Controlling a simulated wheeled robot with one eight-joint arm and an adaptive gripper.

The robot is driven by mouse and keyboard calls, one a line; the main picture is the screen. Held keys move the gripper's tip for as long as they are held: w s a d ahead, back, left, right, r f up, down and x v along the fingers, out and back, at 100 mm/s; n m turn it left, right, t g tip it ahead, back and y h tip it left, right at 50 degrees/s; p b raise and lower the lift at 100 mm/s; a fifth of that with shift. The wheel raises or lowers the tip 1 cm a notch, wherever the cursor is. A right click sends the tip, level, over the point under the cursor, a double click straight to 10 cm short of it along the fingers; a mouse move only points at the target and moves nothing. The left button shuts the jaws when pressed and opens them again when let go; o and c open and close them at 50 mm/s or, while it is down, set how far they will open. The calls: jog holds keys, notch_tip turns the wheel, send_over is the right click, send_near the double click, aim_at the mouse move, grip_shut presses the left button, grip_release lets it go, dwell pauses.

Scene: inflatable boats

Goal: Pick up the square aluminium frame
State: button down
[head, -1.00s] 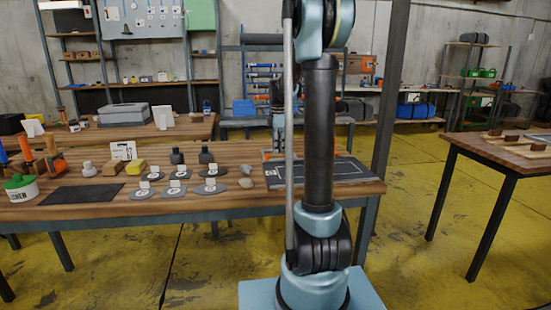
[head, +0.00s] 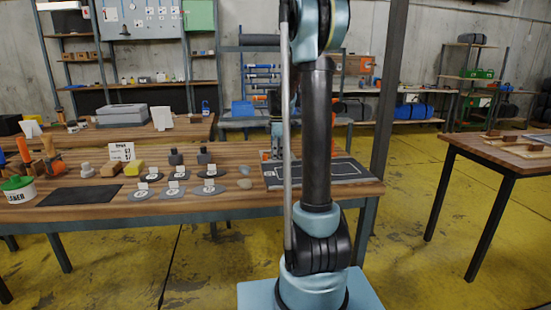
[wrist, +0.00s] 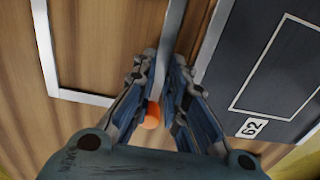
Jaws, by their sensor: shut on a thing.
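The square aluminium frame (wrist: 44,45) shows in the wrist view as pale silver bars over brown wood, with its far part cut off by the picture edge. My gripper (wrist: 172,72) is shut on its right-hand bar, near a corner. An orange piece (wrist: 152,115) shows between the fingers, below the bar. In the head view my gripper is mostly hidden behind my arm, over the right end of the workbench, and I cannot make out the frame there. I cannot tell whether the frame touches the wood.
A dark mat (wrist: 272,65) with a white outline and the label 62 lies right of the frame. On the workbench (head: 238,205), several grey discs with tags, stones and a green-lidded tub (head: 18,190) stand to the left. Another table (head: 500,160) stands at the right.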

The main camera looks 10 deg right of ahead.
notch_tip(320, 180, up, 10)
dwell(0.5)
jog(key=c, duration=2.3)
grip_release()
jog(key=o, duration=1.8)
